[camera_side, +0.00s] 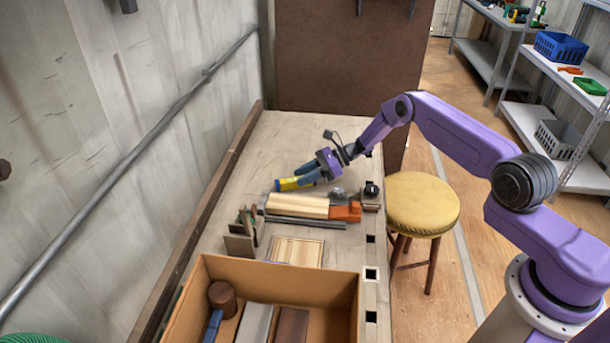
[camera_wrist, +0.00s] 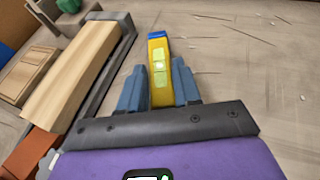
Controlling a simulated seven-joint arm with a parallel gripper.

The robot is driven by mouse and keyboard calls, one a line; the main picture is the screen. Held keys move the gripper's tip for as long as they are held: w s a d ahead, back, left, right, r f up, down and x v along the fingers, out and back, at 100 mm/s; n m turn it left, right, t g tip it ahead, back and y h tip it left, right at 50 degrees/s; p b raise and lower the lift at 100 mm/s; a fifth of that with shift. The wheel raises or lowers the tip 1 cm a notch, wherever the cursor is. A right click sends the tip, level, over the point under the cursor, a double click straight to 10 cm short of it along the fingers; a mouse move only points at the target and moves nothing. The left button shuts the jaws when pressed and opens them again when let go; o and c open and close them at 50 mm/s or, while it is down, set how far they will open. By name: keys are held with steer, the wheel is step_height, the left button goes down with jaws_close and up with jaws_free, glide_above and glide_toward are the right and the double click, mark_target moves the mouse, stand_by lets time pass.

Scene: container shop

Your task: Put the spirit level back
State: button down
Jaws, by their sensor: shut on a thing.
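The spirit level (camera_wrist: 159,65) is a short yellow bar with a blue end and a pale green vial window. My gripper (camera_wrist: 158,90) is shut on it, with one blue finger on each side. In the side view my gripper (camera_side: 308,174) holds the level (camera_side: 288,184) over the bench, behind the vise and board. Its yellow part and dark blue tip point to the left there. I cannot tell whether the level touches the bench top. The part of the level near the palm is hidden by the gripper.
A pale wooden board (camera_side: 297,206) lies by an orange clamp part (camera_side: 345,212). A slotted wooden piece (camera_side: 297,251) and a small upright holder (camera_side: 241,238) stand between. The bench (camera_side: 300,135) is clear at the back.

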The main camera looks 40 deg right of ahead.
steer(key=c, duration=0.8)
jaws_free()
steer(key=shift+f, duration=0.1)
